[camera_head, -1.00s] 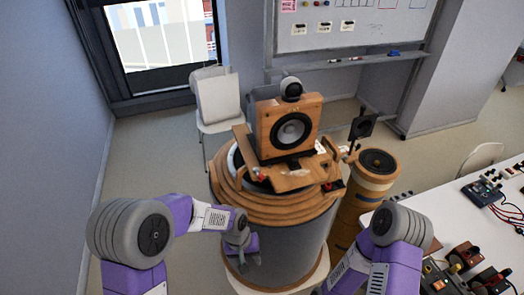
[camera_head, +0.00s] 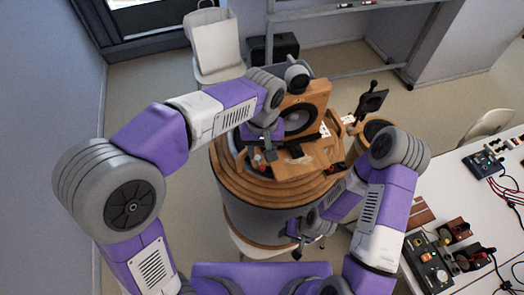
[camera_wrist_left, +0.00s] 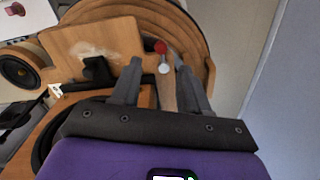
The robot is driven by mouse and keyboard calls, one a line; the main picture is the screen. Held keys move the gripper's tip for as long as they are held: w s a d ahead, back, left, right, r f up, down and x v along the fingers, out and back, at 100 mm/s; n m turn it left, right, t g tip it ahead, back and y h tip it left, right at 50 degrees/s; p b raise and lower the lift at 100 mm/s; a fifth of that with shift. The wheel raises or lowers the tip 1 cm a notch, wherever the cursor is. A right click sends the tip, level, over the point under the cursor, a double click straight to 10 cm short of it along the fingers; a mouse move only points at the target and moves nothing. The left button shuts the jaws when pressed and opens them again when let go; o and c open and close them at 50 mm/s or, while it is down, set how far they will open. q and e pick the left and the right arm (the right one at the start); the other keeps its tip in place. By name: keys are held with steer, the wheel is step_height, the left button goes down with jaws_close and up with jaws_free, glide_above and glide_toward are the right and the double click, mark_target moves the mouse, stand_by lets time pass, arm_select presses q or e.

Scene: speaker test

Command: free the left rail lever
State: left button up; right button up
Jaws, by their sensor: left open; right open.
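The left rail lever has a red knob (camera_head: 257,158) at the left of the wooden platform (camera_head: 300,160). In the left wrist view its red knob (camera_wrist_left: 160,46) and a silver part (camera_wrist_left: 164,68) show between the fingertips. My left gripper (camera_head: 270,154) is open above the left rail, with its fingers (camera_wrist_left: 157,62) on either side of the lever; I cannot tell if they touch it. A wooden rail (camera_wrist_left: 167,95) runs between the fingers. My right gripper (camera_head: 297,252) is open and empty, low in front of the round wooden stand (camera_head: 225,180).
The wooden speaker (camera_head: 318,97) stands behind the platform, partly hidden by my left arm. Another red part (camera_head: 337,168) is at the platform's right. A white table (camera_head: 455,200) with devices is at the right. Open floor lies at the left.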

mark_target(262, 166)
arm_select(q)
steer(key=f, duration=0.6)
steer(key=shift+s+f, duration=0.25)
steer(key=shift+s, duration=0.05)
jaws_close()
